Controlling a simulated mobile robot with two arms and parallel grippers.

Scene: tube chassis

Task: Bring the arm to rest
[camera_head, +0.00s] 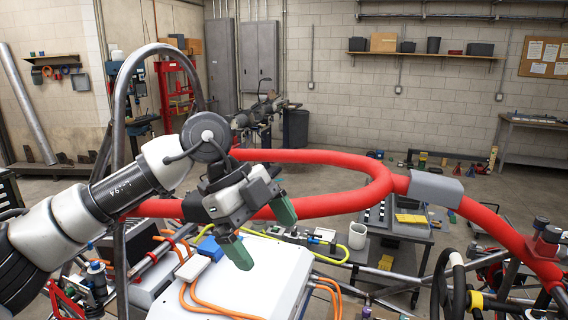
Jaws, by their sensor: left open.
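My left arm (105,194) comes in from the left, stretched toward the middle of the view. My left gripper (261,230) is at its end, with two green fingers spread apart and nothing between them. It is in front of the red tube (335,204) and above the white box (262,277). I cannot tell whether the gripper touches the tube. My right gripper is not in view.
Grey bent tubes (118,105) rise beside my left arm. Orange cables (204,306) run over the white box. A cart (402,231) with a white cup (358,235) stands to the right. A steering wheel (441,285) is at lower right. Open floor lies behind.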

